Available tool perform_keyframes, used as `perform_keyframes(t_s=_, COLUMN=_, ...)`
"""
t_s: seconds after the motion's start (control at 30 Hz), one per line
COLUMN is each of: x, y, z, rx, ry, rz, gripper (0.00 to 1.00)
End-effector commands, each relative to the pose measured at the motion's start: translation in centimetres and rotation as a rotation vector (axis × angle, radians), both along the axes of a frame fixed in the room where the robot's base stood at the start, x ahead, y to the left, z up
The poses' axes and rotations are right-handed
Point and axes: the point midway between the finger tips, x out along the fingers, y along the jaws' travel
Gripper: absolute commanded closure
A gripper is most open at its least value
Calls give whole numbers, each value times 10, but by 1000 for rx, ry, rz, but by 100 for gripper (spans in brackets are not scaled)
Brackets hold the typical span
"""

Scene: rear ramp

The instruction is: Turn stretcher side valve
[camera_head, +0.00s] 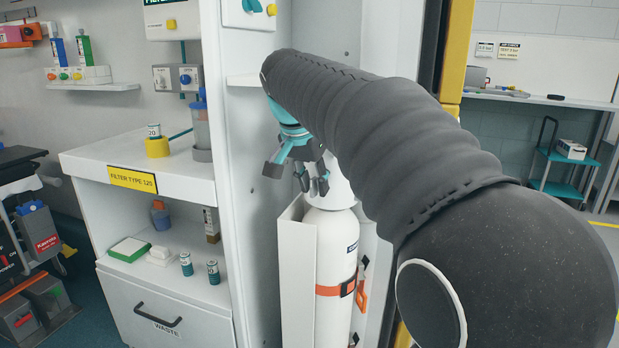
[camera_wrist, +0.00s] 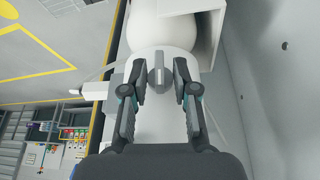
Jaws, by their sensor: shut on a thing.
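A white gas cylinder (camera_head: 328,270) stands upright in a white holder, with an orange strap around it. Its rounded white body also shows at the top of the wrist view (camera_wrist: 160,30). My gripper (camera_head: 297,176) is at the cylinder's top, below my dark arm. In the wrist view, the two fingers of my gripper (camera_wrist: 159,82) stand on either side of a small grey valve knob (camera_wrist: 157,76) and are shut on it. A pale stem sticks out to the left of the knob. In the head view my gripper and arm hide the knob.
A white wall panel (camera_head: 252,180) stands close left of my gripper. Further left is a white cabinet (camera_head: 190,185) with a yellow filter label, small cans and a waste drawer. A teal cart (camera_head: 558,165) stands far right. My arm covers much of the right side.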

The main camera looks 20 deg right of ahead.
Motion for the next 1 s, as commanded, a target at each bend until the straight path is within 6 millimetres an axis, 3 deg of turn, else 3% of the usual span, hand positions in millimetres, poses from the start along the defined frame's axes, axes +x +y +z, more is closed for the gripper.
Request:
perform_keyframes(t_s=0.13, x=2, y=3, z=6, rx=-58, ry=58, rz=5, gripper=100)
perform_keyframes(t_s=0.43, x=5, y=5, z=-1, rx=-245, ry=231, rz=6, gripper=100)
perform_keyframes(t_s=0.83, x=4, y=4, z=0, rx=-269, ry=252, rz=4, gripper=100)
perform_keyframes(t_s=0.87, x=4, y=4, z=0, rx=-268, ry=251, rz=4, gripper=66)
perform_keyframes(t_s=1.0, x=4, y=3, z=0, rx=-267, ry=253, rz=3, gripper=66)
